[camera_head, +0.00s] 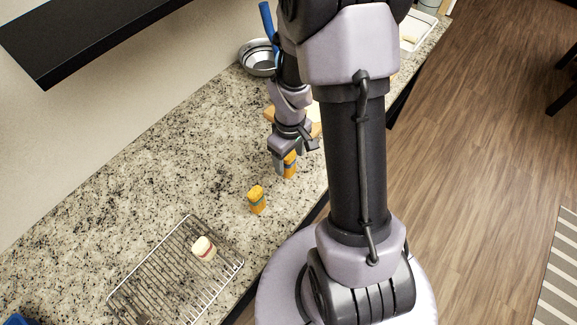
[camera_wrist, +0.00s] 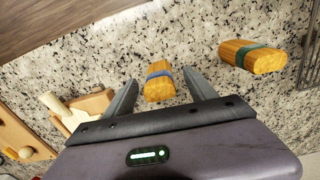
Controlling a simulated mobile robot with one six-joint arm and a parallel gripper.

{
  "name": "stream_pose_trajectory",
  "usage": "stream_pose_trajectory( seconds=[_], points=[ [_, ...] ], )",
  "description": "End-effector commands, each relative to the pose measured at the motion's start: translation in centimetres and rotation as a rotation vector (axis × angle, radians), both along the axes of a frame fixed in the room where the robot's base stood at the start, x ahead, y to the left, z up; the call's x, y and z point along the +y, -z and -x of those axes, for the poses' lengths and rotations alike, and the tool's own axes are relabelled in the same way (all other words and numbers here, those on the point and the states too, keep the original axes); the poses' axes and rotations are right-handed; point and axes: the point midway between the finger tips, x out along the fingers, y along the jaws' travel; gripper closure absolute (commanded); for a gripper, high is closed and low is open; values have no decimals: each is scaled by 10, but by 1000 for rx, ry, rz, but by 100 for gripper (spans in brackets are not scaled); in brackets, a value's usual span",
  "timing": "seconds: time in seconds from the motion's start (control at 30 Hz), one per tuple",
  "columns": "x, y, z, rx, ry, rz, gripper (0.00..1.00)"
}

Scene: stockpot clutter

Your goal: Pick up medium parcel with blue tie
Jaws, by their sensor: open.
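An orange-yellow parcel with a blue tie (camera_wrist: 159,88) lies on the speckled counter and shows between my fingers in the wrist view. In the head view the same parcel (camera_head: 290,165) is partly hidden by my gripper (camera_head: 283,168). My gripper (camera_wrist: 161,77) is open, with one finger on each side of the parcel. Gaps show between fingers and parcel, and I cannot tell the exact height. A second parcel, with a green tie (camera_wrist: 252,57), lies to the right in the wrist view. It stands nearer the rack in the head view (camera_head: 257,200).
A wooden board (camera_head: 270,114) and a metal bowl (camera_head: 256,60) are behind my gripper.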

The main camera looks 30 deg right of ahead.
Motion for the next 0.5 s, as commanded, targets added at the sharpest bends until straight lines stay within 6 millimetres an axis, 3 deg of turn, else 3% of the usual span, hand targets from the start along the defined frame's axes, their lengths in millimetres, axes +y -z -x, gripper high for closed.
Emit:
stream_pose_trajectory(
  seconds=[0.03, 0.17, 0.37, 0.5],
  points=[
    [1, 14, -2, 2, -1, 0, 35],
    [1, 39, -4, 2, 0, 0, 35],
    [1, 38, -4, 0, 0, 0, 35],
    [1, 37, -4, 0, 1, 0, 62]
  ],
)
